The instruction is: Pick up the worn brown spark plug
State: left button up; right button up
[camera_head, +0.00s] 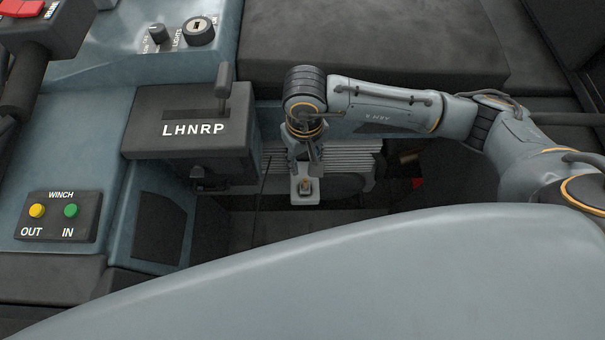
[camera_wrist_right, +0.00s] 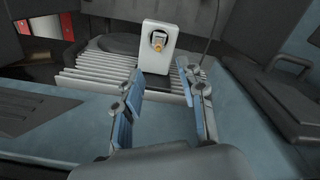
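A small spark plug with a brown-orange tip (camera_wrist_right: 157,40) sits in the dark round opening of a white block (camera_wrist_right: 149,54). In the head view the plug (camera_head: 305,186) shows as a small brown spot on the white block (camera_head: 304,198). My right gripper (camera_wrist_right: 163,76) is open and empty, its two blue-padded fingers apart. The plug lies beyond the fingertips, roughly in line with the gap and apart from them. In the head view the right gripper (camera_head: 304,162) points down just above the block in the picture. My left gripper is out of view.
A finned grey engine part (camera_head: 343,160) lies behind and around the block. The LHNRP shifter box (camera_head: 193,128) with its lever stands to the left. A winch button panel (camera_head: 60,216) is farther left. A thin dark cable (camera_wrist_right: 211,27) hangs right of the block.

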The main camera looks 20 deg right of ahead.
jog(key=b, duration=0.2)
send_over(306, 180)
notch_tip(306, 180, down, 6)
jog(key=shift+w+f+b, duration=0.1)
jog(key=shift+f+b, duration=1.3)
jog(key=shift+f, duration=1.6)
jog(key=shift+r, duration=0.1)
grip_shut()
